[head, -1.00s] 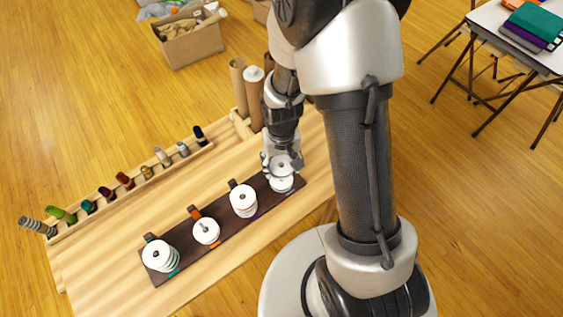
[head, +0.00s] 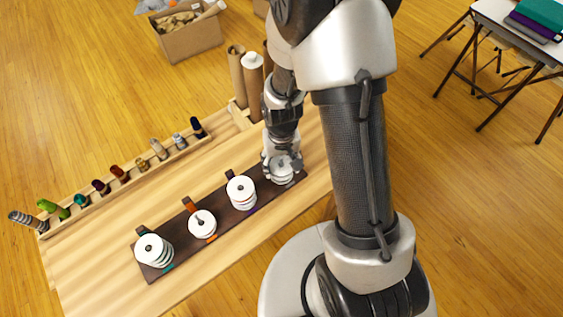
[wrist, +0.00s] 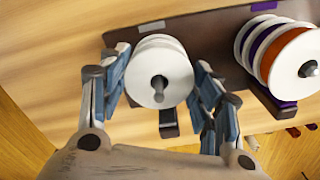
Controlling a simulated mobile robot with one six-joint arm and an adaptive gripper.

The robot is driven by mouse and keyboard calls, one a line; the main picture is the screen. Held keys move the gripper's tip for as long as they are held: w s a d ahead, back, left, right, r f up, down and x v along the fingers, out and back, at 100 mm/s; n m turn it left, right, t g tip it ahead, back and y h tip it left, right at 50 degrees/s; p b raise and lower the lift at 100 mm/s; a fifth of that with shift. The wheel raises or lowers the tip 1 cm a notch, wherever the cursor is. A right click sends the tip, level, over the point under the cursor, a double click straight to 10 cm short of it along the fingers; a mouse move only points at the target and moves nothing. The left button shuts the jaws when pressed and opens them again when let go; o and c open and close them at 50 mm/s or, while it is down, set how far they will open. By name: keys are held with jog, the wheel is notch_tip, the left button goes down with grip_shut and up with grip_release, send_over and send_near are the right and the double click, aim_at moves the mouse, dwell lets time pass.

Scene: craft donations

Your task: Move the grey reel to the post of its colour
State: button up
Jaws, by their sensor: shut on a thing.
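My gripper (head: 279,162) is at the right end of a dark board (head: 222,213). In the wrist view my gripper (wrist: 160,75) has its fingers on either side of a pale-faced reel (wrist: 152,58), shut on it. The tip of a post (wrist: 157,84) shows through the reel's hole, so the reel is around the post. A grey tag (wrist: 151,26) marks the board beside this post. In the head view the reel (head: 283,173) sits low over the board, partly hidden by the fingers. Its coloured winding is hard to see.
Stacks of reels stand on the posts with purple (head: 241,194), orange (head: 202,224) and teal (head: 153,252) marks. The purple-marked stack (wrist: 285,55) is close on the right in the wrist view and includes an orange reel. Cardboard tubes (head: 253,75) stand behind my gripper.

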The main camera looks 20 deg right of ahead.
jog(key=o, duration=1)
jog(key=shift+c, duration=0.2)
jog(key=shift+r, duration=0.15)
notch_tip(320, 180, up, 12)
jog(key=shift+f, duration=0.1)
jog(key=s+r+n+t, duration=0.1)
jog(key=s+r+t, duration=0.3)
jog(key=s+r, duration=1)
notch_tip(320, 180, up, 4)
jog(key=shift+s+f+t, duration=0.1)
jog(key=shift+s+t, duration=0.2)
jog(key=shift+s, duration=0.1)
